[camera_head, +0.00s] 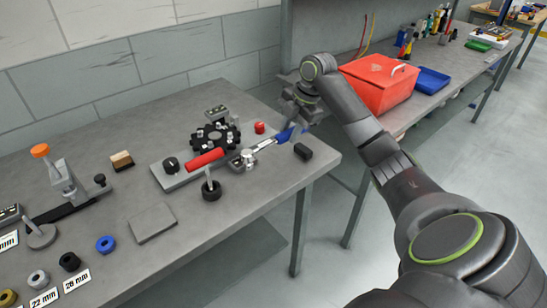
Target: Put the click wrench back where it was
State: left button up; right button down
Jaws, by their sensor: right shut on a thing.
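The click wrench (285,135) has a blue handle and a silver shaft. It lies at a slant near the right end of the grey bench, its silver end pointing left toward a small metal block (243,159). My right gripper (297,123) is at the blue handle's far end and is shut on it. The fingers are small and partly blurred against the handle. I cannot tell whether the wrench touches the bench or the block. My left gripper is not in view.
Left of the wrench stand a plate with a red handle (204,160), a black star-shaped holder (215,137) and a black-based post (211,189). A black block (303,151) lies near the bench's right edge. A red box (379,84) sits on the bench beyond.

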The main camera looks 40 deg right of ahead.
notch_tip(320, 180, down, 2)
jog(key=shift+s+f, duration=0.1)
notch_tip(320, 180, down, 4)
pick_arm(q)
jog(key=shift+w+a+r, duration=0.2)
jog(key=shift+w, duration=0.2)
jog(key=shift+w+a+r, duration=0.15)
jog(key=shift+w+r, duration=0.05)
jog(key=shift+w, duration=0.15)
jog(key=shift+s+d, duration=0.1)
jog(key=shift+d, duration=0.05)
pick_arm(e)
jog(key=c, duration=1.1)
grip_release()
jog(key=shift+f, duration=0.1)
jog(key=shift+c, duration=0.2)
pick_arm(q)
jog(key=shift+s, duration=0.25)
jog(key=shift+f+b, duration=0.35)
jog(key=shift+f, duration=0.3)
pick_arm(e)
jog(key=v, duration=1.2)
